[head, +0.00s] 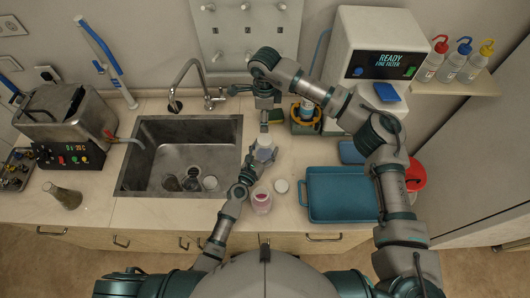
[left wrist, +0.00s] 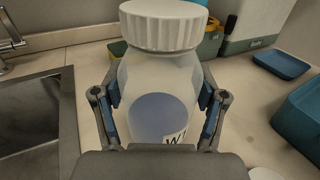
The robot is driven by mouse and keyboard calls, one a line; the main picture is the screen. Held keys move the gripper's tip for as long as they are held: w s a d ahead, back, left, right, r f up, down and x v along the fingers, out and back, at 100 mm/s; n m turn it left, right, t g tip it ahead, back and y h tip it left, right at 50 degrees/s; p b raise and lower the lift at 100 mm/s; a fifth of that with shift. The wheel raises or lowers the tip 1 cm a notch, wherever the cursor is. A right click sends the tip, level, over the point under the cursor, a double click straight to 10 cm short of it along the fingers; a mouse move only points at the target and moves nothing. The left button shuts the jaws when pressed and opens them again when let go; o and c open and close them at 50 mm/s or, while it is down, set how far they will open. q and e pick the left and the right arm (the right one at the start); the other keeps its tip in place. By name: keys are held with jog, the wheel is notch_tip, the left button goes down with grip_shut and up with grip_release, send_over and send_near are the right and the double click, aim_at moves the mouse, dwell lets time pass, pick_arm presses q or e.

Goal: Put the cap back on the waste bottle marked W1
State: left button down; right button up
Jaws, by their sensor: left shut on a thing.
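The translucent white waste bottle (left wrist: 130,80) has a label reading "W" and a partly cut-off mark, probably "W1". My left gripper (head: 262,158) is shut on its body, one finger on each side, and the bottle is upright. A white ridged cap (left wrist: 163,25) sits on top of the bottle; I cannot tell whether it is screwed tight. My right gripper (head: 264,124) points down just behind the bottle in the head view; its fingers are too small to read. A second round white cap (head: 282,186) lies on the counter, right of the bottle with pink contents (head: 262,203).
The sink (head: 150,165) with several glass vessels is on the left. A blue tray (head: 340,215) lies on the right.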

aim_at(260, 156)
pick_arm(q)
grip_release()
jog(key=v, duration=0.7)
jog(key=shift+s+a, duration=0.15)
jog(key=shift+s, duration=0.05)
dwell(0.4)
